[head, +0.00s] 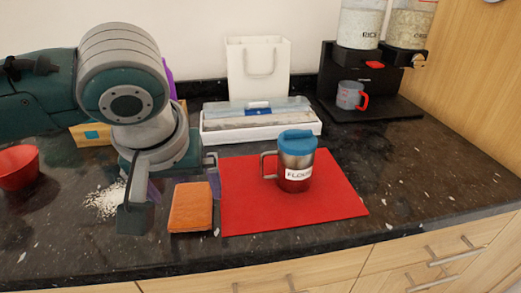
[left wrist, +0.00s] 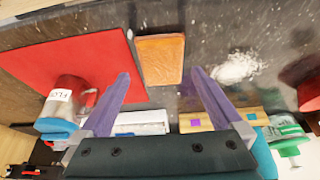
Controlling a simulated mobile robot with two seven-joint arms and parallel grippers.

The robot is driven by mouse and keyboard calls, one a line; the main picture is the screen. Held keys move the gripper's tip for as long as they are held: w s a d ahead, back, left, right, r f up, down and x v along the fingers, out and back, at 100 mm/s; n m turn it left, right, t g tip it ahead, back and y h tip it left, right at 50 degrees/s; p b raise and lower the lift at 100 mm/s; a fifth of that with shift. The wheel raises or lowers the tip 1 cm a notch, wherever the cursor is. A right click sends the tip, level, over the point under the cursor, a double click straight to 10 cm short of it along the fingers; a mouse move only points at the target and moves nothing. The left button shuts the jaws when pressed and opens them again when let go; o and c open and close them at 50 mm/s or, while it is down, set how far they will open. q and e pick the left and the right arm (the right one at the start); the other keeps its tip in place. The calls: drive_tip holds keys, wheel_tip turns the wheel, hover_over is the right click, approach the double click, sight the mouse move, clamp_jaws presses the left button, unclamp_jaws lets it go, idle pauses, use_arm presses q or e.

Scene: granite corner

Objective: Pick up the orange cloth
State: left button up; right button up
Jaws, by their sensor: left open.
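The orange cloth (head: 191,208) lies flat and folded on the dark counter, just left of the red mat. It also shows in the left wrist view (left wrist: 160,60), centred beyond my fingertips. My left gripper (left wrist: 161,85) is open and empty, with its two purple fingers apart and pointing toward the cloth. In the head view my left gripper (head: 148,190) hangs over the counter at the left of the cloth, its fingers partly hidden by the wrist. I see no contact with the cloth. My right gripper is in neither view.
A steel flour mug (head: 295,165) with a blue lid stands on the red mat (head: 250,215). White powder (head: 104,200) lies left of the cloth. A red bowl (head: 18,168) is far left. A white tray (head: 225,130) and a paper bag (head: 258,70) stand behind. The right counter is clear.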

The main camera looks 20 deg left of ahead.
sight(191, 201)
use_arm(q)
drive_tip(key=x, duration=0.3)
drive_tip(key=b+x, duration=0.1)
drive_tip(key=shift+w+a, duration=0.35)
drive_tip(key=shift+w, duration=0.05)
drive_tip(key=shift+w+a+f, duration=0.1)
drive_tip(key=shift+w+f, duration=0.1)
drive_tip(key=shift+f, duration=0.3)
drive_tip(key=c, duration=1.1)
drive_tip(key=shift+c, duration=0.2)
wheel_tip(191, 201, up, 20)
drive_tip(key=p, duration=0.3)
